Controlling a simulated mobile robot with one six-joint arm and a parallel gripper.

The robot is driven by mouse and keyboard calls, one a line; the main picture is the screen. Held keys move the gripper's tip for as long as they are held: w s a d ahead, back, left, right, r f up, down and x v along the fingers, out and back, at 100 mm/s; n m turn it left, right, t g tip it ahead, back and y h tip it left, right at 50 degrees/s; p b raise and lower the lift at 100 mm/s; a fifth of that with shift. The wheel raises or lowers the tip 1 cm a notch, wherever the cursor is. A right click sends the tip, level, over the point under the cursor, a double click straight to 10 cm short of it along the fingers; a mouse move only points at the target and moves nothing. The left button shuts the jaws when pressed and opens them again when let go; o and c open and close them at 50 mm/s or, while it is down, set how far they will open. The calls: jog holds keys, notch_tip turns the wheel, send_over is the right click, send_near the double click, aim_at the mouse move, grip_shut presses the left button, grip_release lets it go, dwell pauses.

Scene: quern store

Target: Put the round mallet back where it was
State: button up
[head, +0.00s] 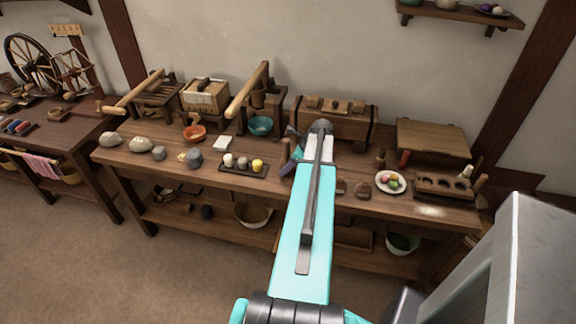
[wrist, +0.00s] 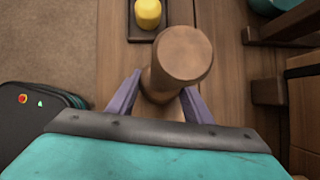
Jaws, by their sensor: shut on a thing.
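The round mallet (wrist: 183,55) shows in the wrist view as a brown wooden piece with a round, flat face turned toward the camera. My gripper (wrist: 160,95) is shut on it, with one purple finger on each side of its narrower part. The mallet's lower part is hidden behind my wrist. In the head view, my gripper (head: 291,163) is over the middle of the long workbench (head: 340,195), just right of a dark tray, and my arm hides much of it. I cannot tell how high the mallet is above the bench.
The dark tray (head: 231,169) holds small round things, one yellow (wrist: 148,13). A plate of coloured balls (head: 390,182) and a wooden block with holes (head: 446,186) stand at the right. A wooden chest (head: 335,128) and a teal bowl (head: 260,126) stand behind. Bare wood shows along the front.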

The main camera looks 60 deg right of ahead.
jog(key=shift+f, duration=0.1)
jog(key=o, duration=1.6)
jog(key=shift+c, duration=0.2)
jog(key=shift+s, duration=0.1)
jog(key=a+b+v, duration=0.1)
jog(key=b+v, duration=0.1)
jog(key=v, duration=1.1)
jog(key=shift+s+d+r, duration=0.2)
jog(key=shift+d+r, duration=0.15)
jog(key=shift+d, duration=0.15)
